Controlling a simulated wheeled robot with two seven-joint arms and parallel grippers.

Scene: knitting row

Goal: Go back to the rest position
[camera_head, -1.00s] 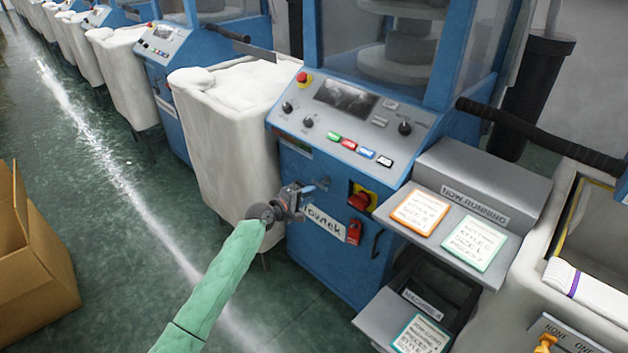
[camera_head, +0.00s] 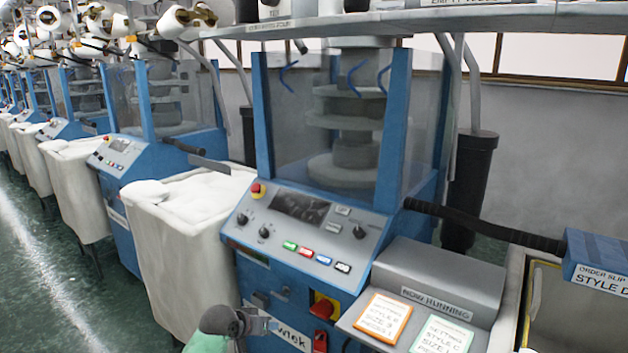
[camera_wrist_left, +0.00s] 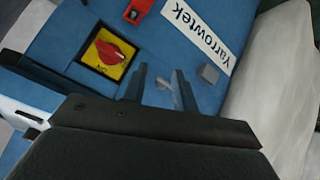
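My left gripper (camera_head: 262,323) shows at the bottom of the head view, in front of the blue knitting machine's lower panel (camera_head: 262,278), beside the partly covered Yarrowtek label. In the left wrist view its two fingers (camera_wrist_left: 158,88) stand apart, with a gap between them. A small grey part of the panel shows between and behind the fingers; I cannot tell whether they touch it. I see nothing held. My right gripper is in neither view.
A red rotary switch on a yellow plate (camera_wrist_left: 108,53) is close to the left gripper. A white bin (camera_head: 185,265) stands left of the machine. A grey shelf with cards (camera_head: 440,275) juts out at right. Green floor (camera_head: 45,260) is clear at left.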

